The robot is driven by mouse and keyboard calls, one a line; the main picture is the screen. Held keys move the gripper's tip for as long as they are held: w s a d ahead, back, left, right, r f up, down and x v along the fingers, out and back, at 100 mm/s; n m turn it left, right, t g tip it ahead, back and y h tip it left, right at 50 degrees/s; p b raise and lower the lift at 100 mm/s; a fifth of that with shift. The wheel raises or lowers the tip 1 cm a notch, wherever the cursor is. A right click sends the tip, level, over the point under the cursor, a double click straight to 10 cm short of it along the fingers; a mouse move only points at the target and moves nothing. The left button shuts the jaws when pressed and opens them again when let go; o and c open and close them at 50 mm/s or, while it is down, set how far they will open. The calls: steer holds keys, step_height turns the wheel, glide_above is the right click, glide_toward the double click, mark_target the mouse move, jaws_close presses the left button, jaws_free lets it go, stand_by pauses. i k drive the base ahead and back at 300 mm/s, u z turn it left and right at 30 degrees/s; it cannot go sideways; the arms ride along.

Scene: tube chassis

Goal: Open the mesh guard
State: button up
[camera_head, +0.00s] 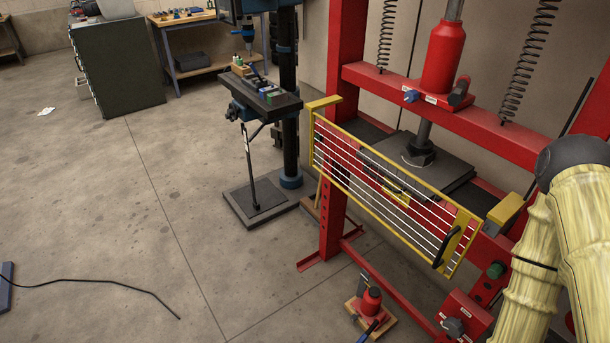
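The mesh guard is a yellow frame (372,205) with thin pale bars, standing across the front of the red press (347,130). Its left end meets a yellow bracket (323,103) on the left red post. A black handle (447,247) sits at its right end, near a second yellow block (506,210) on the right side. Whether the right end touches that block is unclear. My arm, in a pale yellow sleeve, fills the right edge, close to the guard's handle end. My gripper is not in view.
A red bottle jack (371,302) stands on the floor below the guard. A red box with a dark knob (464,315) is at the lower right. A drill press (262,95) stands left of the press. A black cable (90,283) lies on otherwise open floor at left.

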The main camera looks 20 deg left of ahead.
mark_target(452, 239)
steer(key=z, duration=1.1)
steer(key=k, duration=0.65)
steer(key=u, duration=0.05)
